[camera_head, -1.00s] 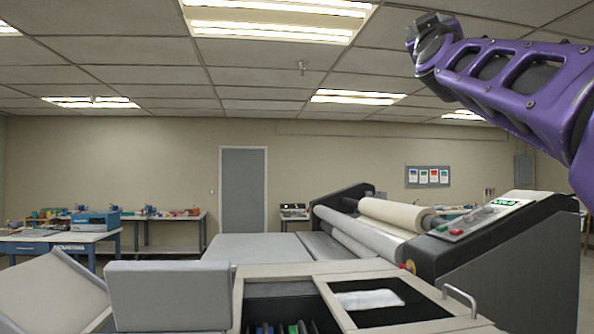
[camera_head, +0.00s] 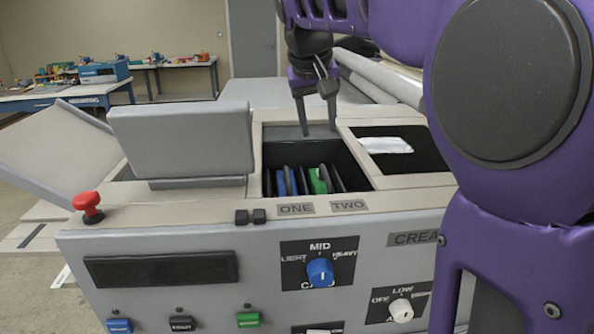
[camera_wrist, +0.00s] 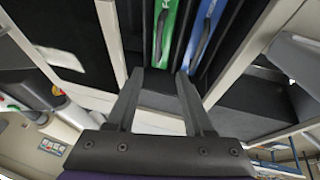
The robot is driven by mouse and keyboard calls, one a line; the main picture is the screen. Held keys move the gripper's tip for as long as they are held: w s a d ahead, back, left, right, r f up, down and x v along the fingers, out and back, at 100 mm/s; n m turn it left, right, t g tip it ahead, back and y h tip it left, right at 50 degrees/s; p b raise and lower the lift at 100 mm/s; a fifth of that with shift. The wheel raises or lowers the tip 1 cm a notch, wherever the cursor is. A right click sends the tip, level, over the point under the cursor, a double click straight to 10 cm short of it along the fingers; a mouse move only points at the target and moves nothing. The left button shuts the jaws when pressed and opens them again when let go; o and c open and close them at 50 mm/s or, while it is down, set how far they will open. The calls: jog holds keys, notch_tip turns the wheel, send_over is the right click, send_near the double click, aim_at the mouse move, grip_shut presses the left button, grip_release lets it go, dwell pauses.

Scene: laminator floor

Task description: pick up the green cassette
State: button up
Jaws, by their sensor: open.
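The green cassette (camera_head: 318,181) stands upright in the right part of a dark open bay in the machine's top, above the label TWO. It also shows in the wrist view (camera_wrist: 165,28), just beyond my fingertips and slightly left of middle. A blue cassette (camera_head: 287,182) stands beside it on the left, above the label ONE, and shows at the right in the wrist view (camera_wrist: 207,30). My gripper (camera_head: 316,130) is open and empty, pointing down over the back of the bay. In the wrist view the fingers (camera_wrist: 160,75) are apart, with nothing between them.
Dark dividers flank the cassettes, and the bay's rim (camera_head: 258,160) surrounds them. A grey raised cover (camera_head: 182,138) stands to the left. A dark recess with a white sheet (camera_head: 385,146) lies to the right. A red button (camera_head: 88,204) sits at front left.

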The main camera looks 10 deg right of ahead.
jog(key=b, duration=0.1)
send_near(326, 173)
jog(key=x, duration=0.4)
jog(key=shift+s+a+f, duration=0.15)
jog(key=shift+f, duration=0.15)
jog(key=shift+b+x, duration=0.3)
jog(key=shift+x, duration=2.9)
jog(key=shift+r, duration=0.15)
grip_shut()
jog(key=shift+r, duration=0.1)
